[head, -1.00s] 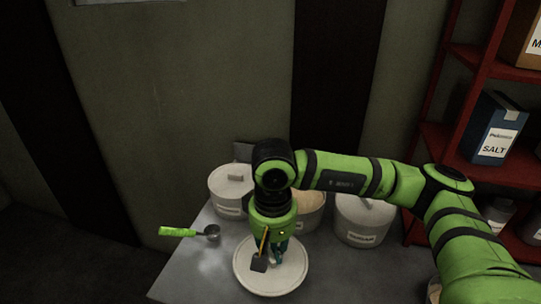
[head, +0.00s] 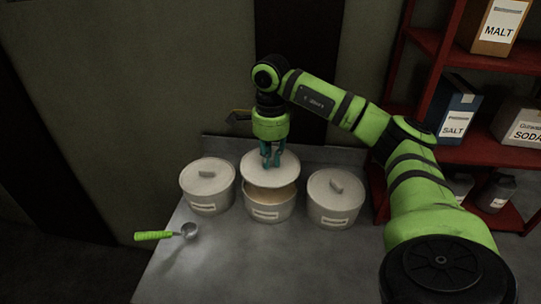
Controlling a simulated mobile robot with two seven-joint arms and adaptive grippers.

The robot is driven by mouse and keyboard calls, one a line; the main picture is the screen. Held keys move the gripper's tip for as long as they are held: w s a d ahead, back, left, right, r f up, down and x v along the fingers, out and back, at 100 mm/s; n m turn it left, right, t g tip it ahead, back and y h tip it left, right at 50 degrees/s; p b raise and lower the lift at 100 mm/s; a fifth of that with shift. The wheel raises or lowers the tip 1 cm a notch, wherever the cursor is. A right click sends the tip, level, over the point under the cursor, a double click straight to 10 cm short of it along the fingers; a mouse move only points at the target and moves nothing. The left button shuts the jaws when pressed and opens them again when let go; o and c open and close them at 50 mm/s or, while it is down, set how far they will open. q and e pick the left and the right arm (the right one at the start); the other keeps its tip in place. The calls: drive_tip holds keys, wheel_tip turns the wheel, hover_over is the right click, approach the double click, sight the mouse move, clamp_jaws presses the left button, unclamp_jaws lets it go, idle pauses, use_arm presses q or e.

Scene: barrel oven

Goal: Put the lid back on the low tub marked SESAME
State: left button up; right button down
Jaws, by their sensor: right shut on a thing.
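The open low tub (head: 269,208) stands in the middle of a row of three pale tubs, with light-brown contents (head: 280,196) showing at its front. Its label is too small to read. My right gripper (head: 271,164) is shut on the pale round lid (head: 252,171) from above. The lid is over the back part of the tub's opening, set back from the front rim and looking slightly tilted. I cannot tell whether it touches the rim. The fingers hide the lid's handle. My left gripper is not in view.
Lidded tubs stand close on the left (head: 207,190) and right (head: 334,203). A scoop with a green handle (head: 154,235) lies on the metal table (head: 232,262) at the front left. A red shelf (head: 481,150) with boxes stands at the right. The table front is clear.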

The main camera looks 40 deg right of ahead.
sight(271, 166)
wheel_tip(271, 166, down, 4)
drive_tip(key=b, duration=0.2)
drive_tip(key=shift+r+b, duration=0.1)
drive_tip(key=shift+b, duration=0.3)
drive_tip(key=shift+f+b, duration=0.5)
drive_tip(key=shift+f, duration=0.35)
drive_tip(key=shift+p, duration=0.3)
drive_tip(key=shift+f, duration=0.15)
idle(0.7)
idle(0.5)
idle(0.4)
drive_tip(key=c, duration=1.1)
unclamp_jaws()
